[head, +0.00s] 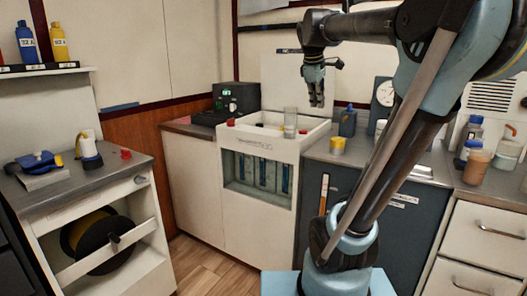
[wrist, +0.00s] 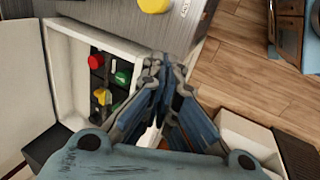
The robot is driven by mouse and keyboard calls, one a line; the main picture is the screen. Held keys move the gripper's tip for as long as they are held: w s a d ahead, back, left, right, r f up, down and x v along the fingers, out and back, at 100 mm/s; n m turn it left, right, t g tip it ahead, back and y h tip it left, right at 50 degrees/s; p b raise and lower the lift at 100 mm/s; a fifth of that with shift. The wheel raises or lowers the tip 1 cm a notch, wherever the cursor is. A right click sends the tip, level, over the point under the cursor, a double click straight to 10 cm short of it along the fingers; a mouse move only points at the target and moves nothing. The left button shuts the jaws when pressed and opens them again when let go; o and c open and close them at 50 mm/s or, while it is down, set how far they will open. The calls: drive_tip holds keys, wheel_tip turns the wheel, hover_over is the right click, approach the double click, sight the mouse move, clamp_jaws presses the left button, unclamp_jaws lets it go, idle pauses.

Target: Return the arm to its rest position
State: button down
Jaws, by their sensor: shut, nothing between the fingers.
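My gripper (head: 317,100) hangs from the raised arm in the upper middle of the head view. Its fingers point down and are shut and empty. It is in the air above the white cabinet (head: 262,150) with the open tray-like top, apart from everything. In the wrist view the fingers (wrist: 168,72) are together. Beside them is the white-walled tray (wrist: 88,35) with a red knob (wrist: 96,61), a green one (wrist: 122,76) and a yellow piece (wrist: 102,96) inside. The fingers hide part of the tray. My arm crosses the right half of the head view.
A clear cup (head: 290,122) stands at the tray. A yellow cup (head: 337,145) and a blue bottle (head: 347,122) stand on the counter to its right. Jars and bottles (head: 477,165) stand farther right. A black device (head: 236,97) is behind left. Wooden floor (head: 210,262) is free.

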drive_tip(key=s+f+m+y, duration=0.1)
drive_tip(key=s+f+m, duration=0.5)
drive_tip(key=s+f, duration=0.6)
drive_tip(key=s+f+m+g+y, duration=0.1)
drive_tip(key=s+f+m, duration=0.4)
drive_tip(key=s+f, duration=0.7)
wheel_tip(320, 180, down, 8)
drive_tip(key=shift+s+a+f+m+g, duration=0.2)
drive_tip(key=shift+s+a+m+g, duration=0.1)
drive_tip(key=shift+m, duration=0.1)
drive_tip(key=shift+w, duration=0.1)
drive_tip(key=shift+w+d+f, duration=0.1)
drive_tip(key=shift+w+f, duration=0.1)
drive_tip(key=shift+w, duration=0.25)
